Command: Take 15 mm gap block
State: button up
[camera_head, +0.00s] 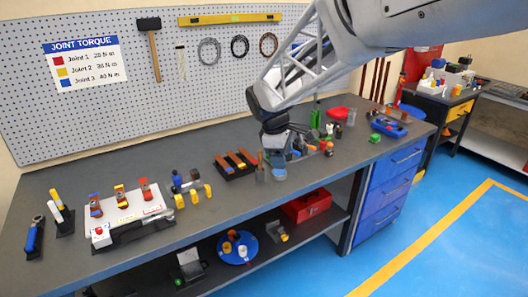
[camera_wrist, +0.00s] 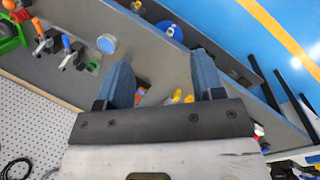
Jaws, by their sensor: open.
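My gripper (camera_head: 278,170) is over the middle of the grey workbench, close to a cluster of small tools and parts. In the wrist view my gripper (camera_wrist: 164,78) has its two blue-grey fingers wide apart, with nothing held between them. Small yellow pieces (camera_wrist: 182,97) and an orange piece (camera_wrist: 141,94) show beyond and between the fingers. I cannot tell which thing is the 15 mm gap block; no size marking is readable. A stand with yellow cylinders (camera_head: 180,199) is left of my gripper. My arm and gripper hide part of the cluster.
A white fixture with coloured clamps (camera_head: 130,222) stands at the left. A black holder with orange-brown bars (camera_head: 236,164) is left of my gripper. The lower shelf bears a red box (camera_head: 307,206) and a blue round tray (camera_head: 248,256). Bare bench top lies along the pegboard.

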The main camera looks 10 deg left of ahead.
jog(key=w+a+f+n, duration=0.2)
jog(key=a+f+n, duration=0.15)
jog(key=a, duration=0.45)
jog(key=w+a+f+n, duration=0.2)
jog(key=w+a+f, duration=0.15)
jog(key=a, duration=0.55)
jog(key=n+t+h, duration=0.1)
jog(key=n, duration=0.4)
send_near(207, 187)
jog(key=f, duration=0.2)
jog(key=shift+w+d+r, duration=0.1)
jog(key=shift+w+d, duration=0.05)
jog(key=shift+w, duration=0.1)
jog(key=shift+x, duration=1.3)
jog(key=shift+x, duration=2.6)
jog(key=shift+w, duration=0.1)
